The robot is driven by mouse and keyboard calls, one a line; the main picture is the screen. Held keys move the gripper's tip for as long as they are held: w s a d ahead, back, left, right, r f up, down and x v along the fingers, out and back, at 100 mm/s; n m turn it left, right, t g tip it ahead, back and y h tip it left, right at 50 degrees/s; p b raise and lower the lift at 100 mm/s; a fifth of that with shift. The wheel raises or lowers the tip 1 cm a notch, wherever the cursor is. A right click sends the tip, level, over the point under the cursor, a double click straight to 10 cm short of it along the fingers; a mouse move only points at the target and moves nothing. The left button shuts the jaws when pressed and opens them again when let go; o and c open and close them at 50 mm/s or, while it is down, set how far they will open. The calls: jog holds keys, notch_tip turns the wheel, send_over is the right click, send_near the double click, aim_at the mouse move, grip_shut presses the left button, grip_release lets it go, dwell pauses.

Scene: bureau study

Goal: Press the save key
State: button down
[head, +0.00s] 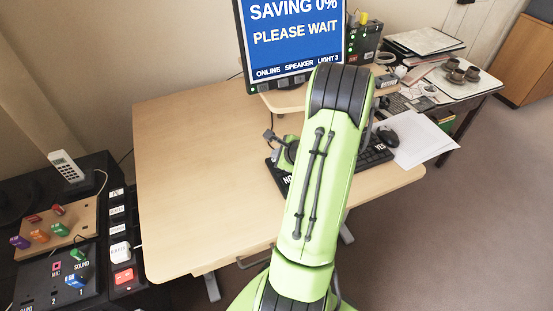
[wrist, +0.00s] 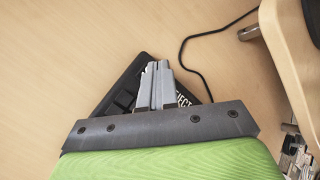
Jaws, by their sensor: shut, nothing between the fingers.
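The monitor (head: 290,35) at the back of the desk shows "SAVING 0%" and "PLEASE WAIT" on a blue screen. A black keyboard (head: 375,157) lies on the desk, largely hidden behind my green arm in the head view. Large white letters show on some keys, but no save key can be read. In the wrist view the keyboard (wrist: 119,90) lies under my gripper (wrist: 157,66), whose fingers are together and empty. The fingertips are over the keyboard's far corner; I cannot tell whether they touch it.
A mouse (head: 387,136) and papers (head: 425,138) lie right of the keyboard. The monitor stand (head: 288,101) is behind it. The left half of the desk (head: 190,150) is clear. A black panel (head: 60,280) with coloured switches stands at the left. A black cable (wrist: 190,50) runs past my fingers.

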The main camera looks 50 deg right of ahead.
jog(key=shift+f, duration=0.1)
dwell(0.3)
jog(key=shift+r+p, duration=0.75)
jog(key=shift+r, duration=0.1)
notch_tip(320, 180, up, 5)
jog(key=p, duration=0.4)
dwell(0.5)
